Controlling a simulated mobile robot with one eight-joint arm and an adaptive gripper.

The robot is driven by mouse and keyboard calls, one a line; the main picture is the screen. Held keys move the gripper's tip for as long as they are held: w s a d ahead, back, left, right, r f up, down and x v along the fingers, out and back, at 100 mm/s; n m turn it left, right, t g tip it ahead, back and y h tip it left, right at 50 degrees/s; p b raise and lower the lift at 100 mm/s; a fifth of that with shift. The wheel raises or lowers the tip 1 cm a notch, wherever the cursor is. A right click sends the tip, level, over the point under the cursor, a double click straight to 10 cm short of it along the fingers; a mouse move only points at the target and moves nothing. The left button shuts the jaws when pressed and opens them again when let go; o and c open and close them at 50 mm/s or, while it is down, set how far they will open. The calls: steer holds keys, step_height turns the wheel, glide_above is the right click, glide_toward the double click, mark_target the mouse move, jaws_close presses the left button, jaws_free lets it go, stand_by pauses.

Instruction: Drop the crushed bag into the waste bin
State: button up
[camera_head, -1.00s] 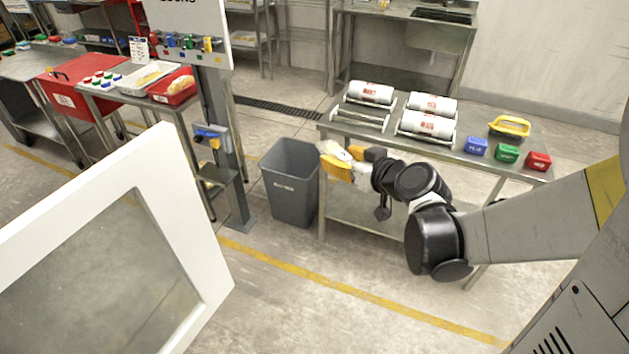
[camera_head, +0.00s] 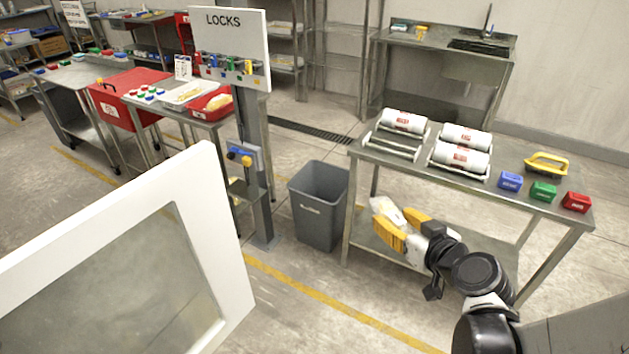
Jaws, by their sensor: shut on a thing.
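The waste bin (camera_head: 319,222) is a grey, open-topped bin on the floor, left of the steel table with rolls. My gripper (camera_head: 392,228) has yellow fingers and is shut on a pale, crumpled bag (camera_head: 388,212). The bag sticks out beyond the fingers at the upper left. In the picture, gripper and bag are right of the bin, in front of the table's left part and lower shelf. They appear apart from the bin. The bin's floor is hidden.
The steel table (camera_head: 480,190) carries white rolls on racks, a yellow-handled item (camera_head: 547,164) and small blue, green and red boxes. The LOCKS board (camera_head: 229,48) stands on a post left of the bin. A white-framed panel (camera_head: 232,270) fills the lower left. Open floor lies in front.

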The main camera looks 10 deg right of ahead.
steer(key=w+a+r+n+y, duration=0.1)
steer(key=w+a+r, duration=0.2)
steer(key=w, duration=0.5)
steer(key=shift+a, duration=0.2)
